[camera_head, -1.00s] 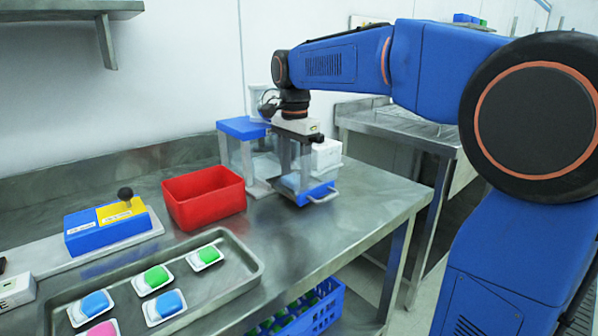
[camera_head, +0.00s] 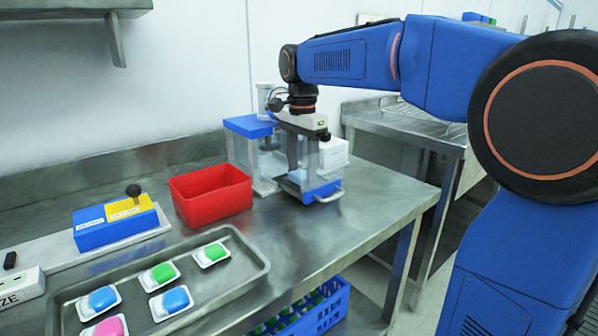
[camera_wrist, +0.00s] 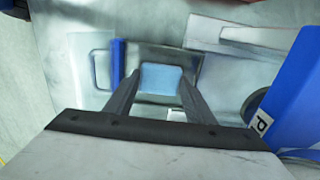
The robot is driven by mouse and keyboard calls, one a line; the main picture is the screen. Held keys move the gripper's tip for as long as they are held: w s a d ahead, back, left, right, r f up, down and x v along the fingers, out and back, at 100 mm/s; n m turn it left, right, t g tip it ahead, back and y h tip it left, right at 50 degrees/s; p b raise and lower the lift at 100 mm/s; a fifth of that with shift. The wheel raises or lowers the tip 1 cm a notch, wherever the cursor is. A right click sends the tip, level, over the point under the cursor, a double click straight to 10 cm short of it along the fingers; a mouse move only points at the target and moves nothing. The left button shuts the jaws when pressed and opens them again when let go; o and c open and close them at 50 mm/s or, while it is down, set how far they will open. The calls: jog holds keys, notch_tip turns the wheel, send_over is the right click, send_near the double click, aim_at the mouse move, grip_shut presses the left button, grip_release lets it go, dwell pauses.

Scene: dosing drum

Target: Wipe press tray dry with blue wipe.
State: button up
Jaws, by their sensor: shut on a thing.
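The press tray (camera_head: 322,190) is a shallow metal tray with a blue front and a pale handle, at the right of the bench. It also shows in the wrist view (camera_wrist: 117,62), below my gripper. The light-blue wipe (camera_wrist: 162,77) is a small flat square between my fingertips, over the tray floor. In the head view the wipe is mostly hidden behind my fingers and the tray front. My gripper (camera_head: 303,174) points down into the tray and is shut on the wipe (camera_wrist: 160,90). I cannot tell whether the wipe touches the tray floor.
The blue-topped press (camera_head: 250,127) stands close behind and left of the tray. A white box (camera_head: 334,153) is behind my gripper. A red bin (camera_head: 211,196) stands left. A metal tray with colored pods (camera_head: 255,268) lies at front left. The bench front right is clear.

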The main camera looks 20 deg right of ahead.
jog(key=shift+w+d+r, duration=0.2)
jog(key=shift+d+r, duration=0.1)
notch_tip(320, 180, up, 16)
jog(key=w, duration=0.1)
jog(key=shift+w+a, duration=0.4)
dwell(1.0)
jog(key=shift+s+f, duration=0.1)
